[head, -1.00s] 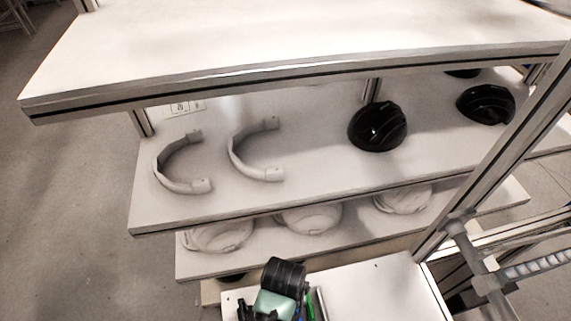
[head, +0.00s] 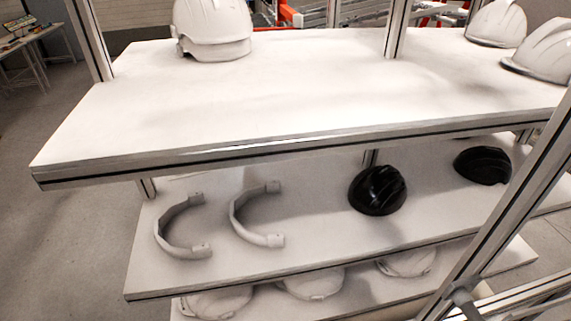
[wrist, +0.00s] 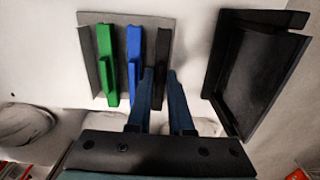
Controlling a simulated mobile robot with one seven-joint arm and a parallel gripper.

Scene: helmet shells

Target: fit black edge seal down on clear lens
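In the wrist view, a grey holder plate (wrist: 88,52) carries a green, a blue and a black upright strip side by side. The black strip (wrist: 161,45) is the rightmost; it may be the edge seal. My gripper (wrist: 160,76) is open, its two dark blue fingers pointing at the holder, one on each side of the black strip's lower part. I cannot tell if they touch it. I cannot make out a clear lens in either view. My gripper is not in the head view.
A black shallow tray (wrist: 232,80) lies right of the holder. In the head view, a shelf unit has a wide, mostly bare top (head: 270,95) with white helmets (head: 212,30) at the back. Below are two white curved bands (head: 180,228) and black shells (head: 378,190).

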